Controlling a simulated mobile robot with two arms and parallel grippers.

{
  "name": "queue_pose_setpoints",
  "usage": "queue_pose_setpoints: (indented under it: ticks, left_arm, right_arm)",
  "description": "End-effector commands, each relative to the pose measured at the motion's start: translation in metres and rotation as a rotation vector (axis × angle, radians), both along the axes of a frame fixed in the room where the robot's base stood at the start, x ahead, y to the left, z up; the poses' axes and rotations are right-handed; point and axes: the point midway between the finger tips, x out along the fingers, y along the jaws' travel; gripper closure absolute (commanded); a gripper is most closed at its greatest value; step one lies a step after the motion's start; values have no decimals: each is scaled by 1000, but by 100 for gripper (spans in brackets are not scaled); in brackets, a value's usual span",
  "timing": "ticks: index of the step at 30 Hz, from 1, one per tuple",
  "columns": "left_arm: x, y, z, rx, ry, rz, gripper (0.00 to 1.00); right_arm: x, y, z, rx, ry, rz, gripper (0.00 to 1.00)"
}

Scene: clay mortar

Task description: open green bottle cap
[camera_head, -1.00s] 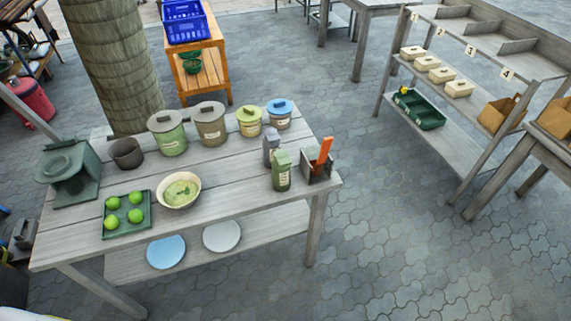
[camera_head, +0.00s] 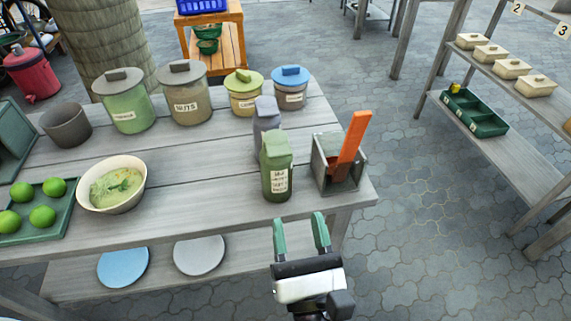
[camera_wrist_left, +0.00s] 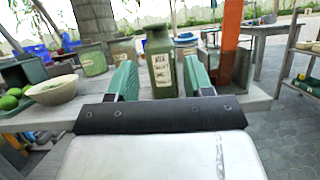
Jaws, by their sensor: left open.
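The green bottle (camera_head: 276,168) stands upright near the front right edge of the wooden table, with its green cap (camera_head: 275,143) on top and a white label on its front. My left gripper (camera_head: 300,235) is open and empty, in front of the table edge, below and slightly right of the bottle in the head view. In the left wrist view the green bottle (camera_wrist_left: 160,68) shows upright between the two green fingertips (camera_wrist_left: 160,80), beyond them and apart from them. My right gripper is not in view.
A grey bottle (camera_head: 266,120) stands just behind the green one. A metal holder (camera_head: 337,175) with an orange-handled tool (camera_head: 353,140) stands close on its right. Lidded jars (camera_head: 128,105) line the back. A bowl (camera_head: 112,185) and a green tray of limes (camera_head: 62,218) are at left.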

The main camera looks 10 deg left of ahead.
Motion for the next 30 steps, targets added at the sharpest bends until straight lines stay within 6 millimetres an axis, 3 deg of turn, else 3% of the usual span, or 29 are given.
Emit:
queue_pose_setpoints:
  ticks: [5,21,30]
  left_arm:
    - [5,7,8,-74,-5,-5,49]
    - [84,32,42,-64,-5,-4,49]
    - [92,35,44,-63,-3,-4,49]
  right_arm:
    - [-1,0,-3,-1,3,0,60]
    - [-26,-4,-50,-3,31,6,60]
    - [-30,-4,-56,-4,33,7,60]
